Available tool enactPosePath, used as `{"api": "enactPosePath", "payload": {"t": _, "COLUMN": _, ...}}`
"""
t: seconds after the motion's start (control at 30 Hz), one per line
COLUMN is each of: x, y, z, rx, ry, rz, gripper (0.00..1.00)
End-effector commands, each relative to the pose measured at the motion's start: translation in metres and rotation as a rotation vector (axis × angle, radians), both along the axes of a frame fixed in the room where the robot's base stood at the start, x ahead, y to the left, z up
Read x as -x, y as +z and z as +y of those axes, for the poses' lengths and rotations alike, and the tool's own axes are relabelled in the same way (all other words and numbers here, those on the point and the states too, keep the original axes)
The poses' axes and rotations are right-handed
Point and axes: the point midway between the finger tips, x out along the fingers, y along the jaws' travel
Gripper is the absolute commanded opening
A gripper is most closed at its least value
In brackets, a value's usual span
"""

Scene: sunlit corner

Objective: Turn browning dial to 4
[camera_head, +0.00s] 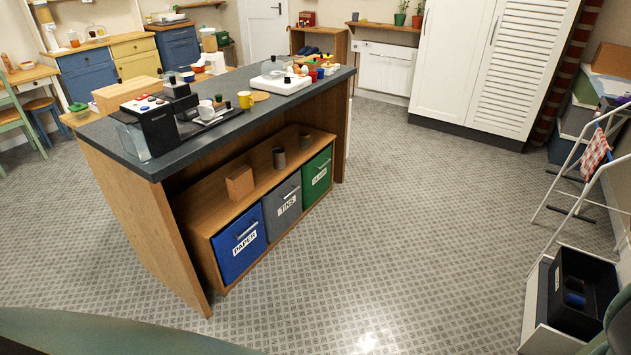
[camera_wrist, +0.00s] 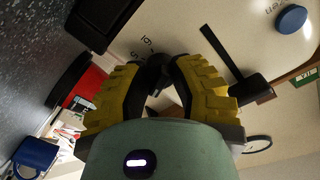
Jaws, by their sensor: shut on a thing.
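In the wrist view, a pale panel (camera_wrist: 185,22) with small dark numerals fills the top, seen tilted. A small black knob (camera_wrist: 156,62), which looks like the browning dial, stands out from the panel by the numerals. My gripper (camera_wrist: 157,78) has yellow ribbed fingers, shut on this dial from both sides. The fingers cover most of the dial, and I cannot read its setting. A black lever (camera_wrist: 250,88) and a round blue button (camera_wrist: 291,18) are on the panel to the right. I cannot pick out the dial or my gripper in the head view.
A dark speckled worktop (camera_wrist: 35,75) with a blue mug (camera_wrist: 36,155) and a red object (camera_wrist: 88,88) lies at left in the wrist view. The head view shows an island (camera_head: 130,205) carrying appliances, a clothes airer (camera_head: 590,170) at right, and clear floor between.

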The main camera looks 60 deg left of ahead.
Motion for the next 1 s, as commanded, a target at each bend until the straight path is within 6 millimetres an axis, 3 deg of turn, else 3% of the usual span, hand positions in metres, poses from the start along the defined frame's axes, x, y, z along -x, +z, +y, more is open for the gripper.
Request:
{"api": "enactPosePath", "payload": {"t": 0.6, "x": 0.0017, "y": 0.0002, "z": -0.0014, "rx": -0.217, "ry": -0.004, "rz": -0.533, "gripper": 0.0}}
{"api": "enactPosePath", "payload": {"t": 1.0, "x": 0.0015, "y": 0.0, "z": -0.001, "rx": -0.311, "ry": -0.001, "rz": -0.753, "gripper": 0.0}}
